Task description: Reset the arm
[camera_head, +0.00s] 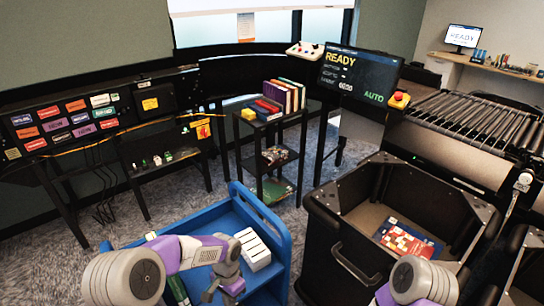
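My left arm (180,252) comes in from the lower left and reaches over a blue cart. My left gripper (222,290) points down into the cart near the bottom edge. I cannot tell whether its fingers are open or shut, and no held object shows clearly. My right arm (418,282) shows only as a grey and purple link at the bottom right, in front of the black bin. My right gripper is outside the view.
The blue cart (277,222) holds a white slotted block (254,249). A black bin (330,222) to its right holds books (408,240). A small black shelf (241,128) carries books, beside the roller conveyor (470,118) and a READY screen (358,78).

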